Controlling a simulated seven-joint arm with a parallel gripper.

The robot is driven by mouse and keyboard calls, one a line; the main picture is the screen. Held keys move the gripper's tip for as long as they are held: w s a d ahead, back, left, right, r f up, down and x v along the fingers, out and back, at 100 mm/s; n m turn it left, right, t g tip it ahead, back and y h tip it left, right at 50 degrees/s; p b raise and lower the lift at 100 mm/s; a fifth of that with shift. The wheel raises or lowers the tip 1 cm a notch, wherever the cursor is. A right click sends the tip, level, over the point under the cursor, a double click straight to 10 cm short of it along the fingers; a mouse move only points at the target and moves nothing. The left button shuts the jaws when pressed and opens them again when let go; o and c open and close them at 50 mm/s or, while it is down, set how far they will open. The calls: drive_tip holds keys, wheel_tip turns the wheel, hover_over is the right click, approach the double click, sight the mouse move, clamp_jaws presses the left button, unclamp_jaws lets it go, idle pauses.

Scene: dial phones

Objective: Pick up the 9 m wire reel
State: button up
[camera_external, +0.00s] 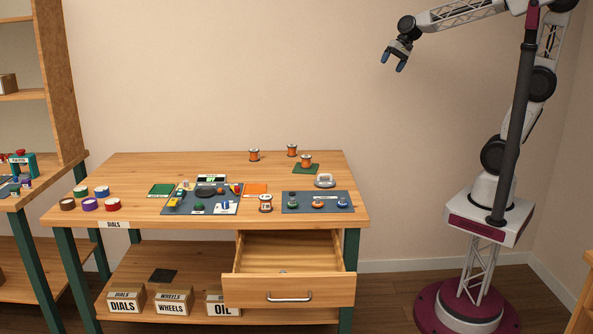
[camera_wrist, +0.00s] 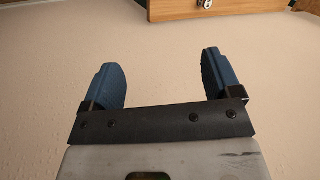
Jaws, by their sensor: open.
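Several small wire reels with copper-orange windings stand on the wooden workbench (camera_external: 120,192). Two reels, a left one (camera_external: 253,155) and a right one (camera_external: 291,150), are at the back. A third reel (camera_external: 306,160) stands on a green mat (camera_external: 306,169), and a fourth reel (camera_external: 265,203) is near the front. Their lengths are too small to read, so I cannot tell which is 9 m. My gripper (camera_external: 393,62) is open and empty, high in the air right of the bench and well apart from the reels. Its blue fingers are spread in the wrist view (camera_wrist: 167,70).
A drawer (camera_external: 288,290) stands open under the bench front. Grey mats (camera_external: 330,208) with dial parts, coloured tape rolls (camera_external: 112,204) and a grey-white device (camera_external: 325,181) occupy the top. Labelled boxes (camera_external: 173,302) sit on the lower shelf. The air between gripper and bench is clear.

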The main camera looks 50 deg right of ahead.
drive_tip(key=w+a+f+m+y, duration=0.25)
drive_tip(key=w+a+m, duration=0.25)
drive_tip(key=w+a, duration=0.85)
drive_tip(key=w+a+f+m+t+y, duration=0.1)
drive_tip(key=w+a+f+m+y, duration=0.3)
drive_tip(key=w+a, duration=0.95)
drive_tip(key=w+a+m+y, duration=0.2)
drive_tip(key=w+a+m, duration=0.4)
drive_tip(key=w+a, duration=0.7)
approach(254, 150)
drive_tip(key=shift+w+a+f+m, duration=0.2)
drive_tip(key=shift+a+f, duration=0.1)
drive_tip(key=shift+a, duration=0.2)
drive_tip(key=shift+w+a+f+m, duration=0.1)
drive_tip(key=shift+w+a+f, duration=0.2)
drive_tip(key=shift+a, duration=0.15)
drive_tip(key=shift+x, duration=1.25)
drive_tip(key=shift+a+f, duration=0.1)
drive_tip(key=shift+x, duration=2.45)
drive_tip(key=shift+f, duration=0.15)
